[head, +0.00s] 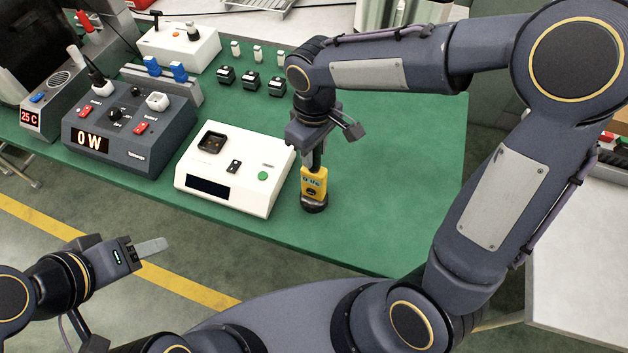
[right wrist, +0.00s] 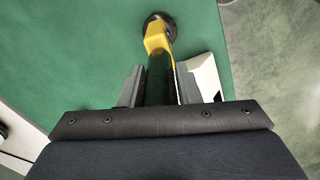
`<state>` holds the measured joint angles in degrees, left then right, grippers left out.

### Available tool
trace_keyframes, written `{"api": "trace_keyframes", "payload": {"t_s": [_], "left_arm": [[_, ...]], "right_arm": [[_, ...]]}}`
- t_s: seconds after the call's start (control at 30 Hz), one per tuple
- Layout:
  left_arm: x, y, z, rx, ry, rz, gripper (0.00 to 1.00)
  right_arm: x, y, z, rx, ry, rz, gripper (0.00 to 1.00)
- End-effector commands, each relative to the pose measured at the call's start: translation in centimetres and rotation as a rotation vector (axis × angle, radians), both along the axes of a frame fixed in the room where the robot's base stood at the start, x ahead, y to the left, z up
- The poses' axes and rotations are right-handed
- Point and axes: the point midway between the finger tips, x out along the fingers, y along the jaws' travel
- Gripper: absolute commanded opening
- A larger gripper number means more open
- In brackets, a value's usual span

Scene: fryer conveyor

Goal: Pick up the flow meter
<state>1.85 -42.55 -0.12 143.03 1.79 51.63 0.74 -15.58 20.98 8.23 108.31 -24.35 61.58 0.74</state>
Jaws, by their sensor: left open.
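The flow meter (head: 314,183), yellow with a small display and a round black base, stands upright at the front of the green table, right of a white device. My right gripper (head: 314,160) points down over it from above. In the right wrist view the meter's yellow body and black base (right wrist: 157,36) show beyond the fingertips, and its upper part lies between the two fingers (right wrist: 160,85). Whether the fingers press on it is not clear. My left gripper (head: 150,247) is open and empty, off the table at the lower left.
The white device (head: 230,200) stands close to the left of the meter. A dark power unit (head: 128,160) reading 0 W stands further left. Several small black blocks (head: 250,81) lie behind. The green table top (head: 400,190) right of the meter is clear.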

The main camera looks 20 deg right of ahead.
Motion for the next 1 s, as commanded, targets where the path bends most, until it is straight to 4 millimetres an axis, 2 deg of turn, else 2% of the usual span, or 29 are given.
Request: {"api": "trace_keyframes", "payload": {"t_s": [0.03, 0.2, 0.67, 0.83, 0.93, 1.0], "left_arm": [[0.0, 0.0, 0.0, 0.000, 0.000, 0.000, 0.52], [0.0, 0.0, 0.0, 0.000, 0.000, 0.000, 0.52], [0.0, 0.0, 0.4, 0.000, 0.000, 0.000, 0.52], [0.0, 0.0, 1.8, 0.000, 0.000, 0.000, 0.52], [0.0, 0.0, 3.3, 0.000, 0.000, 0.000, 0.52], [0.0, 0.0, 4.1, 0.000, 0.000, 0.000, 0.52]], "right_arm": [[0.0, 0.0, 0.0, 0.000, 0.000, 0.000, 0.23], [0.0, 0.0, 0.0, 0.000, 0.000, 0.000, 0.01], [0.0, 0.0, 0.5, 0.001, -0.002, 0.000, 0.00], [0.0, 0.0, 2.1, 0.000, -0.002, 0.000, 0.00], [0.1, 0.0, 4.0, 0.001, -0.003, 0.000, 0.00], [-0.6, 1.0, 5.2, 0.002, -0.004, 0.007, 0.00]]}}
